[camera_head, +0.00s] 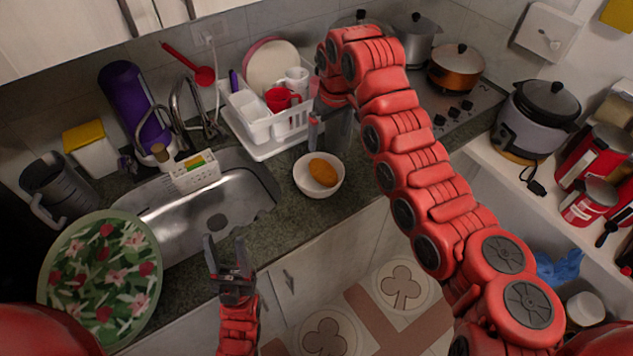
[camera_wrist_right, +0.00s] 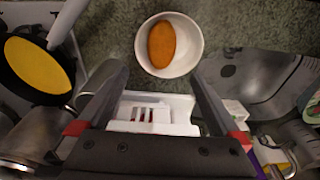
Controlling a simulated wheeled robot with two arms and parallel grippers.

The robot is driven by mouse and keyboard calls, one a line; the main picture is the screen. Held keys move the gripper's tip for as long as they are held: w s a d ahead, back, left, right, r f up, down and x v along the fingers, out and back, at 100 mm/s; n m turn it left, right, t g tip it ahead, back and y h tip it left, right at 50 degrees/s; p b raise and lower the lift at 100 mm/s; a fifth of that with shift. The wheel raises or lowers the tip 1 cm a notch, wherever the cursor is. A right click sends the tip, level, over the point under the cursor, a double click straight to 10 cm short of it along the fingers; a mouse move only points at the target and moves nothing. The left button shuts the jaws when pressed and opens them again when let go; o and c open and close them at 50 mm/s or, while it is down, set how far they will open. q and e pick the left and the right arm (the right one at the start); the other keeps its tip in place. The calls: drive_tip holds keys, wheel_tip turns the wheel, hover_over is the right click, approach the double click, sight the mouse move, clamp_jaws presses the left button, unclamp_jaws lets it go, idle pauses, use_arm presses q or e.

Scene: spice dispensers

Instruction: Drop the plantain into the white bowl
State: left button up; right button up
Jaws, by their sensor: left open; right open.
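The white bowl (camera_head: 304,187) stands on the dark counter to the right of the sink. An orange-brown plantain (camera_head: 323,172) lies inside it. In the right wrist view the plantain (camera_wrist_right: 161,44) rests inside the rim of the bowl (camera_wrist_right: 193,62). My right gripper (camera_head: 325,128) is above the counter behind the bowl, near the dish rack. In the right wrist view its open fingers (camera_wrist_right: 160,85) have nothing between them and are apart from the bowl. My left gripper (camera_head: 227,250) is open and empty in front of the sink's front edge.
A white dish rack (camera_head: 262,152) with a red cup (camera_head: 279,99) stands behind the bowl. The metal sink (camera_head: 215,205) is to the left, with a floral tray (camera_head: 100,275) at far left. Pots (camera_head: 456,67) stand on the stove (camera_head: 462,108) behind my right arm.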

wheel_tip(320, 180, up, 7)
drive_tip(key=shift+s+d+b, duration=0.3)
drive_tip(key=shift+s+b, duration=0.1)
drive_tip(key=shift+b, duration=0.05)
idle(0.3)
